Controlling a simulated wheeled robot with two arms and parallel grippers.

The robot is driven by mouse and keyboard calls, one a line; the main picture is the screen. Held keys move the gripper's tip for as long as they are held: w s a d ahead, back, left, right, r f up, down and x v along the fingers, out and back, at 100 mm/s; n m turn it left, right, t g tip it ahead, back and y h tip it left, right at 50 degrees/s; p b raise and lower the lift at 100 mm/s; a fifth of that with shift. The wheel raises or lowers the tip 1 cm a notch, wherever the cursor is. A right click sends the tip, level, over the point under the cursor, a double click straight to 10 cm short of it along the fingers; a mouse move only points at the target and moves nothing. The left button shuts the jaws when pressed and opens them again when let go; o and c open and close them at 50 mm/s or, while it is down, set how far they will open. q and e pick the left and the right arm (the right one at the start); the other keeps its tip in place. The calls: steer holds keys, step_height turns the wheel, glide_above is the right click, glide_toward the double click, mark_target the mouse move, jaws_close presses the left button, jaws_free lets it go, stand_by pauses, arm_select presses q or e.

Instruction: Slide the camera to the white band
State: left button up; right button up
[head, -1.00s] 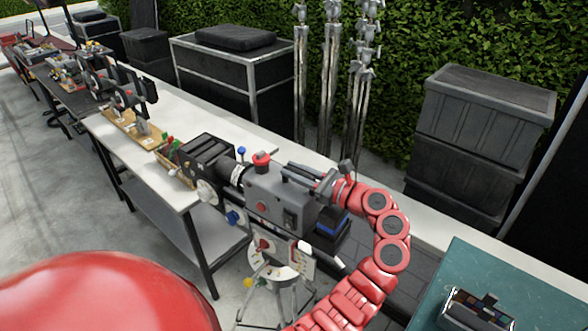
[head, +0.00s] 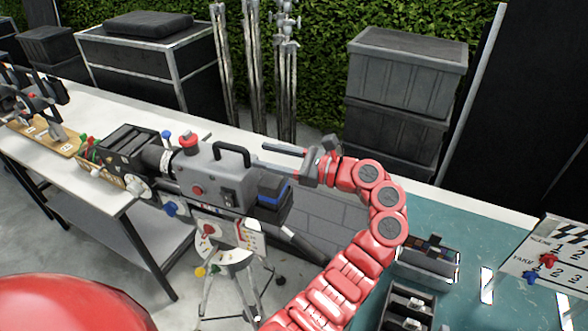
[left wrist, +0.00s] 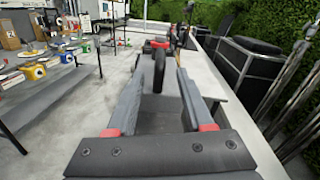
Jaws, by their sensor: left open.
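The grey film camera (head: 218,182) stands on a tripod (head: 232,275) left of centre in the head view, its lens to the left. It has a black top handle (head: 232,153) and red knobs on top and side. My left gripper (head: 258,155) is open and empty, right of the handle, its fingers pointing at it. In the left wrist view the dark handle (left wrist: 159,68) shows upright between the finger lines, seemingly beyond the tips. A dark bar (head: 300,243) below the camera carries a pale ring; I cannot tell whether this is the white band. My right gripper is out of view.
A white table (head: 110,190) with small gear stands left of and behind the camera. A teal table (head: 470,240) at the right holds a slate (head: 555,262) and cases. Stands (head: 255,70) and stacked grey crates (head: 405,75) stand behind.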

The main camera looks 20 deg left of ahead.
arm_select(q)
steer(key=d+b, duration=0.4)
steer(key=d, duration=0.2)
steer(key=shift+d, duration=0.2)
